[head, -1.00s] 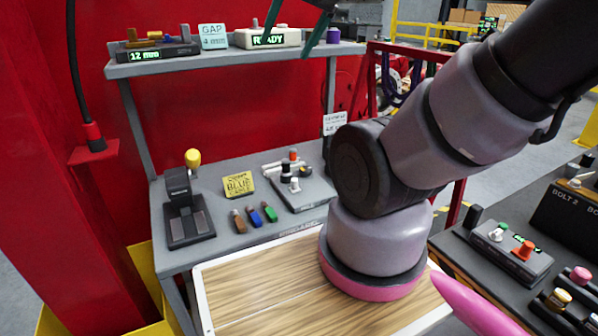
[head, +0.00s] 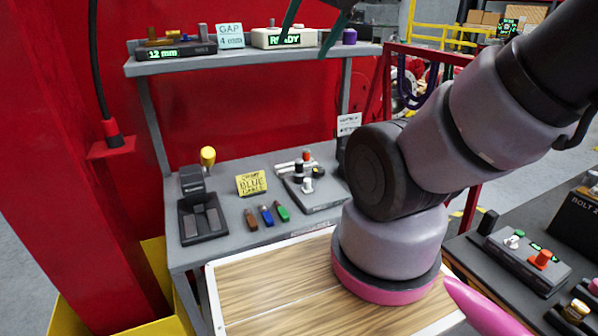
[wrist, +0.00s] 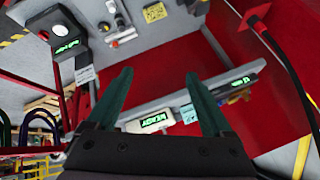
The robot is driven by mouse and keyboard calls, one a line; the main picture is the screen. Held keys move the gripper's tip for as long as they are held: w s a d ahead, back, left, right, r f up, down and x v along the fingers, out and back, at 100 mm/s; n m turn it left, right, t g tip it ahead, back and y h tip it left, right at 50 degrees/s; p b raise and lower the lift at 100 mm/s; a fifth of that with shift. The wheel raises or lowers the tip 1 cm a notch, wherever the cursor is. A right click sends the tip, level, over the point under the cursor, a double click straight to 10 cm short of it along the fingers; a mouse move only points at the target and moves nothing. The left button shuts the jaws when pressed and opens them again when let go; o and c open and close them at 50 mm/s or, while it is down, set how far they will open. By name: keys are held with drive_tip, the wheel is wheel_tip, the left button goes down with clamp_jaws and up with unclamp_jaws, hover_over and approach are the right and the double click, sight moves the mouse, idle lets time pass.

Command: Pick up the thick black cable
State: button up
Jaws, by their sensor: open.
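A black cable (head: 96,62) hangs down the red panel at the left in the head view. Its lower end runs into a red and black plug (head: 112,132) on a small red bracket. In the wrist view the cable (wrist: 291,72) runs along the right side, with its plug (wrist: 256,16) at the top right. My gripper (head: 306,38) shows at the top of the head view, in front of the upper shelf. In the wrist view its two green fingers (wrist: 158,74) are spread with nothing between them. The cable is outside the fingers, to their right.
A grey upper shelf (head: 240,62) carries gauge boxes and a "GAP 4 mm" card. The lower bench holds a yellow-knobbed lever (head: 203,205), a yellow card (head: 251,183) and small coloured blocks. A red rack (head: 385,90) with hanging coloured cables stands behind my arm.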

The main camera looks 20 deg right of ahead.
drive_tip(key=shift+c, duration=1.2)
drive_tip(key=shift+w, duration=0.1)
drive_tip(key=shift+c, duration=0.2)
drive_tip(key=m+g+h, duration=0.2)
drive_tip(key=m+g, duration=0.5)
drive_tip(key=m, duration=0.4)
hover_over(298, 162)
drive_tip(key=f, duration=3.2)
drive_tip(key=shift+s+d, duration=0.1)
drive_tip(key=shift+s, duration=0.25)
drive_tip(key=shift+w+f, duration=0.2)
drive_tip(key=shift+f, duration=2.65)
